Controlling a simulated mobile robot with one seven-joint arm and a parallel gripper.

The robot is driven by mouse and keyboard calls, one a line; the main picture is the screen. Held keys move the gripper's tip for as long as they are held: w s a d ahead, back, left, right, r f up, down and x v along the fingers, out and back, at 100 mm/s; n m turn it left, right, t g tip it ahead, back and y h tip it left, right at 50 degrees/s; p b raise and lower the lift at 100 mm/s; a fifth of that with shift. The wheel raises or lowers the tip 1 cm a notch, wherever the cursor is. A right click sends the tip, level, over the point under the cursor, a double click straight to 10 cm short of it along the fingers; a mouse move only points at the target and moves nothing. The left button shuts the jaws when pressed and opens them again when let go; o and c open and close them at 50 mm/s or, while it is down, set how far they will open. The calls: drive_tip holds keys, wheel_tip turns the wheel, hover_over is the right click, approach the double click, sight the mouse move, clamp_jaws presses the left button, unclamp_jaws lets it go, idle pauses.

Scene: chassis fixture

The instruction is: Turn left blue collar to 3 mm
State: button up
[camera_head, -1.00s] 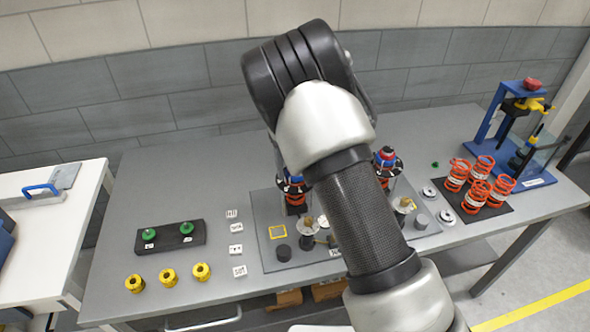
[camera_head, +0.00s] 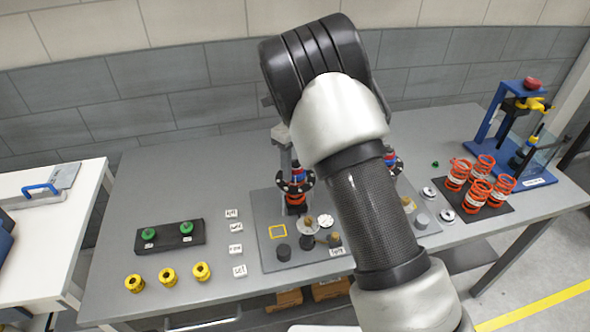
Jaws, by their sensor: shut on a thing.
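The left assembly (camera_head: 295,190) stands upright on the grey fixture plate (camera_head: 262,213). It has a dark ring with pale dots, orange-red parts and a small blue collar (camera_head: 297,171) near its top. My gripper (camera_head: 295,163) comes down from behind my arm onto the top of this assembly. It is shut on the blue collar; its fingertips are small and partly hidden. The right assembly (camera_head: 391,159) shows a blue and red top beside my forearm, which hides most of it. The collar's setting in millimetres cannot be read.
Orange springs (camera_head: 479,190) stand on a black mat at the right, before a blue press (camera_head: 505,125). White label tiles (camera_head: 236,249), yellow collars (camera_head: 168,276) and a black block with green knobs (camera_head: 170,237) lie at the left. The table's back left is clear.

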drive_tip(key=n, duration=1.1)
drive_tip(key=shift+b, duration=0.4)
drive_tip(key=o, duration=1)
drive_tip(key=shift+r, duration=0.15)
wheel_tip(320, 180, up, 6)
drive_tip(key=shift+r+p, duration=0.2)
drive_tip(key=shift+p, duration=0.35)
drive_tip(key=shift+r, duration=0.25)
